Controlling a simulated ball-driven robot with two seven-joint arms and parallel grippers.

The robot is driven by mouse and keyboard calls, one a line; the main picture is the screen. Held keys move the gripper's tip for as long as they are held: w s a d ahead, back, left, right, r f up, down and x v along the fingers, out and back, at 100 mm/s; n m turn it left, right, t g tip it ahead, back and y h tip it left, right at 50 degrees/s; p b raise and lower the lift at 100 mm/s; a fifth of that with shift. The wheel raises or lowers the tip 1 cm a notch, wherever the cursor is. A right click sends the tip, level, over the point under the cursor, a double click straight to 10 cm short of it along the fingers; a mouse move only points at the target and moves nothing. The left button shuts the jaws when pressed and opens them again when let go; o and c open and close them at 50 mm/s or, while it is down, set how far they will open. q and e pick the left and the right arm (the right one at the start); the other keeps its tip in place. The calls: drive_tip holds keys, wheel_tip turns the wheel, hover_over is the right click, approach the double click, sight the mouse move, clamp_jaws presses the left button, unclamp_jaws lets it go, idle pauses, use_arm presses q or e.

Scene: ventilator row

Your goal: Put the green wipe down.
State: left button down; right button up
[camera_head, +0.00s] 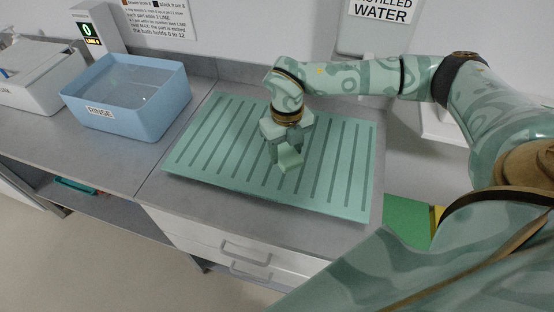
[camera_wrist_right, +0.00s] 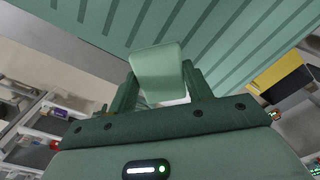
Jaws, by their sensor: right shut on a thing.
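The green wipe (camera_head: 289,158) is a small pale green piece held at the tips of my right gripper (camera_head: 287,141). It also shows in the right wrist view (camera_wrist_right: 158,72), between the two dark green fingers (camera_wrist_right: 160,85). My right gripper points down over the ribbed green mat (camera_head: 215,150) on the counter. I cannot tell whether the wipe touches the mat. My left gripper is not in view.
A blue tub labelled RINSE (camera_head: 128,122) stands to the left of the mat. A white container (camera_head: 40,75) is farther left. A DISTILLED WATER container (camera_head: 372,35) is at the back. Drawers with handles (camera_head: 245,252) are below the counter's front edge.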

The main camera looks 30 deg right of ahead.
drive_tip(key=b, duration=0.1)
hover_over(277, 167)
wheel_tip(277, 167, down, 6)
drive_tip(key=shift+s+r, duration=0.1)
drive_tip(key=shift+f+b, duration=0.3)
drive_tip(key=shift+f, duration=1.3)
drive_tip(key=shift+f, duration=0.15)
drive_tip(key=o, duration=0.9)
drive_tip(key=shift+o, duration=0.2)
wheel_tip(277, 167, up, 12)
drive_tip(key=p, duration=0.1)
drive_tip(key=shift+w+r, duration=0.2)
drive_tip(key=shift+w, duration=0.05)
